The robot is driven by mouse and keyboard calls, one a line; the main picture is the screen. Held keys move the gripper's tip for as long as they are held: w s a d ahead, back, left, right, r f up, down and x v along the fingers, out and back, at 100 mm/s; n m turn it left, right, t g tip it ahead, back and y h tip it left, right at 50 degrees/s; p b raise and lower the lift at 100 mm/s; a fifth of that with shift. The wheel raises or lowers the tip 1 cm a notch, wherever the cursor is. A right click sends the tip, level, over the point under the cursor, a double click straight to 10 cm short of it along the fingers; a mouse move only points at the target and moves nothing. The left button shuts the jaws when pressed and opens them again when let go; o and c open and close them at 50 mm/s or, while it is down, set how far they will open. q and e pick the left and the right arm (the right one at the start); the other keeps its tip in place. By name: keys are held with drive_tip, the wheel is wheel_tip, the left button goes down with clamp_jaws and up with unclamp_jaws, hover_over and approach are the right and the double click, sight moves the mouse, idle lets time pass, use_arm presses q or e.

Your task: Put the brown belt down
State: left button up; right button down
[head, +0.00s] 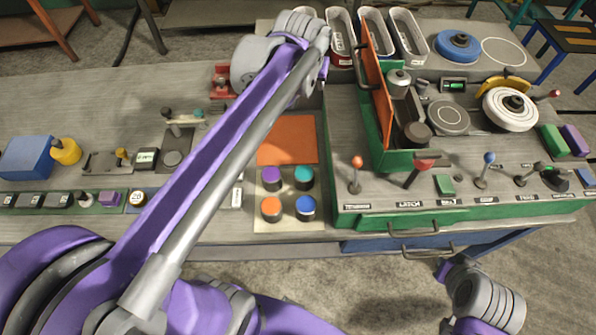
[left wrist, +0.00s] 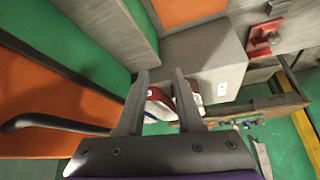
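I cannot make out a brown belt for certain in either view. In the left wrist view the two fingers of my left gripper (left wrist: 160,80) stand apart with a clear gap at the tips, and I see nothing clamped there. A small red and white shape (left wrist: 183,98) shows between and behind the fingers; I cannot tell what it is. In the head view my left arm reaches over the bench to the back, and its own links hide the gripper. Part of my right arm shows at the lower right, but its gripper is out of view.
An upright orange panel (head: 377,85) stands on the green-edged console (head: 450,212). An orange mat (head: 287,140) and several coloured round knobs (head: 305,207) lie left of the console. A blue block (head: 26,157) sits far left.

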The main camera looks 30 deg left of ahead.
use_arm(q)
drive_tip(key=s+d+f+m, duration=0.1)
drive_tip(key=s+d+f, duration=0.1)
drive_tip(key=s+f, duration=0.2)
drive_tip(key=s+d+f+m+h, duration=0.1)
drive_tip(key=s+d+f, duration=0.2)
drive_tip(key=s, duration=0.6)
drive_tip(key=s+d+f, duration=0.2)
drive_tip(key=s+f, duration=0.4)
drive_tip(key=f, duration=0.1)
drive_tip(key=shift+s+d+m, duration=0.2)
drive_tip(key=shift+s+m, duration=0.15)
drive_tip(key=shift+m, duration=0.05)
